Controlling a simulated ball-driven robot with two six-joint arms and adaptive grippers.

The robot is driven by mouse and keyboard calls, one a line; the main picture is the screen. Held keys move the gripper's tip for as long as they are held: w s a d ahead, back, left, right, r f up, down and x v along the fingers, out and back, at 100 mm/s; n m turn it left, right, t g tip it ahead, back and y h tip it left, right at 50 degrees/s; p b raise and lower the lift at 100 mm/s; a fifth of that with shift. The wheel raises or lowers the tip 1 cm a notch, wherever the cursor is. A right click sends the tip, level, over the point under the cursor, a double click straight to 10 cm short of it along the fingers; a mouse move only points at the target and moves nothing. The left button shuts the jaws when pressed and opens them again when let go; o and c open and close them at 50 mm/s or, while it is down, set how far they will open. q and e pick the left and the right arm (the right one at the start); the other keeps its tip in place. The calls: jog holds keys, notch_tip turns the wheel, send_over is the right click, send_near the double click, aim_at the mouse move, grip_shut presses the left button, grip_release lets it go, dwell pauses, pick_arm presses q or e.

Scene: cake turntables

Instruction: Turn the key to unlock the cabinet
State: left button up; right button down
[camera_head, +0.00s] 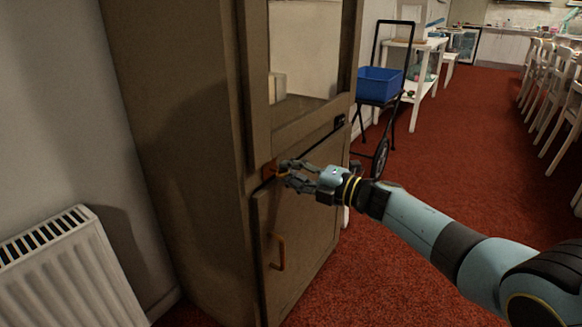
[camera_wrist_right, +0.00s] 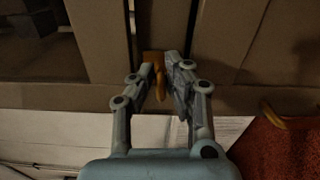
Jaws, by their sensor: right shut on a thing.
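The cabinet (camera_head: 190,130) is tall and brown, with a glazed upper door (camera_head: 305,50) and a solid lower door (camera_head: 310,230) that both look closed. A small orange-brown lock plate (camera_head: 268,170) sits on its front between the two doors. My right gripper (camera_head: 284,172) reaches it from the right. In the right wrist view the fingers (camera_wrist_right: 166,72) are shut on the orange key (camera_wrist_right: 160,90) at the plate (camera_wrist_right: 152,57). The fingers hide part of the key, so I cannot tell how far it is turned. My left gripper is not in view.
An orange handle (camera_head: 279,252) stands out from the lower door. A white radiator (camera_head: 65,265) is at the left. A black trolley with a blue crate (camera_head: 380,84) stands behind the cabinet on the right. White chairs (camera_head: 550,90) line the far right. Red carpet between is clear.

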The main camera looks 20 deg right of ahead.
jog(key=shift+f+m, duration=0.1)
jog(key=shift+m, duration=0.4)
jog(key=c, duration=1.4)
grip_release()
jog(key=shift+d, duration=0.1)
jog(key=shift+o, duration=0.2)
jog(key=v, duration=1.2)
